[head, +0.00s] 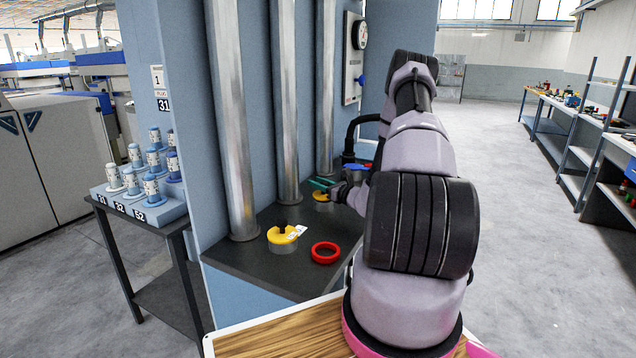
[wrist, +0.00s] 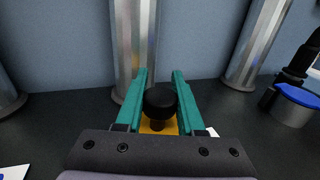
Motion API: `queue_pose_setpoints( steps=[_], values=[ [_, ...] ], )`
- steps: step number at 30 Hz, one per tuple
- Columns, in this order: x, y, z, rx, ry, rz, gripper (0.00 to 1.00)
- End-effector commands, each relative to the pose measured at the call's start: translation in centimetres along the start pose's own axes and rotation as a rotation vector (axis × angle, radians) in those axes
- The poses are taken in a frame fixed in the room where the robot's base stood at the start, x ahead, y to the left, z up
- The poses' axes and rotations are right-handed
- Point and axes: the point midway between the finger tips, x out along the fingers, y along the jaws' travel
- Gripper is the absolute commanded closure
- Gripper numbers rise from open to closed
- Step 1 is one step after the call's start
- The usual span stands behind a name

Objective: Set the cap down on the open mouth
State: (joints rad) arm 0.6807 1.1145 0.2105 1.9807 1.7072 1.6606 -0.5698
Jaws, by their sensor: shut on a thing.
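My gripper (head: 322,184) is at the back of the dark bench top, and its teal fingers are closed on the black knob (wrist: 160,101) of a yellow cap (head: 323,197). In the wrist view the knob sits between the fingers, and a strip of the yellow cap (wrist: 150,127) shows below it.
A second yellow cap (head: 283,236) with a black knob and white tag sits on a grey neck nearer me. A red ring (head: 325,252) lies beside it. Metal pipes (head: 284,100) rise behind. A blue-topped fitting (wrist: 295,98) stands right of my gripper.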

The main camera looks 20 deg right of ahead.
Motion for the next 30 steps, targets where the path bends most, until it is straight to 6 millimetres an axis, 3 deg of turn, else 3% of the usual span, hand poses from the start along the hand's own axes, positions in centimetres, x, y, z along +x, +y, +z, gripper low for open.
queue_pose_setpoints(
  steps=[8, 9, 11, 20, 25, 30],
  values=[
    [0.0, 0.0, -0.6, 0.001, 0.000, 0.000, 1.00],
    [0.0, 0.0, -0.6, 0.001, 0.000, 0.000, 0.51],
    [0.0, 0.0, -0.6, 0.001, 0.000, 0.000, 0.33],
    [0.0, 0.0, -0.5, 0.001, 0.000, 0.000, 0.33],
    [0.0, -0.1, 0.9, -0.001, -0.002, -0.001, 0.33],
    [-3.8, -0.2, 0.6, 0.002, 0.002, -0.005, 0.33]
  ],
)
